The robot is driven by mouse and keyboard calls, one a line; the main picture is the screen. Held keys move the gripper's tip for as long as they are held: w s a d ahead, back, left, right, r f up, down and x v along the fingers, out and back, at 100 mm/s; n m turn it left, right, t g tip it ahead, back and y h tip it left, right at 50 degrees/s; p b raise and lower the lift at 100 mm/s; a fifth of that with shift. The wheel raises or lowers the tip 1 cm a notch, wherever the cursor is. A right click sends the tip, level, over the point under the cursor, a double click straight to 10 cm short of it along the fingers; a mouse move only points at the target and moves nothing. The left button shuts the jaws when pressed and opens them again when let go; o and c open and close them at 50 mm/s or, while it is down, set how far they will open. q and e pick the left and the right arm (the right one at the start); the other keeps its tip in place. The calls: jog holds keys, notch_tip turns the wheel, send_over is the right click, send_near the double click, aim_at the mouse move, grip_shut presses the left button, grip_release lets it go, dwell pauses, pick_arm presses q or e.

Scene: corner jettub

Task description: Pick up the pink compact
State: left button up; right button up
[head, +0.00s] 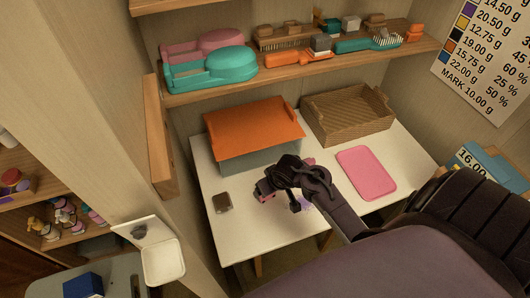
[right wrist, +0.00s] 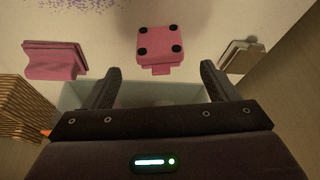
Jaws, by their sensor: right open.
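A small pink block with black dots (right wrist: 160,42), which I take for the pink compact, lies on the white table, just beyond and between my right fingertips in the right wrist view. A bit of pink (head: 265,196) shows beside the gripper in the head view. My right gripper (right wrist: 160,72) is open and empty, and appears apart from the block. In the head view the right gripper (head: 280,192) hangs low over the table and hides most of the block. A second pink piece (right wrist: 55,60) lies left of the fingers in the wrist view. My left gripper is not in view.
A dark square item (head: 222,202) lies at the table's left. A grey box with orange lid (head: 255,130) and a wicker basket (head: 346,112) stand at the back. A pink tray (head: 366,173) lies right. A loaded shelf (head: 300,68) hangs above.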

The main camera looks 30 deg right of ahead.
jog(key=shift+x, duration=1)
jog(key=x, duration=0.2)
jog(key=shift+w+f, duration=0.25)
jog(key=shift+f, duration=0.05)
jog(key=shift+w+f, duration=0.1)
jog(key=shift+f, duration=0.2)
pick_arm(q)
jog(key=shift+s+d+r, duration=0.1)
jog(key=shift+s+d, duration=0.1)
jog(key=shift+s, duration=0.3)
pick_arm(e)
jog(key=c, duration=1.1)
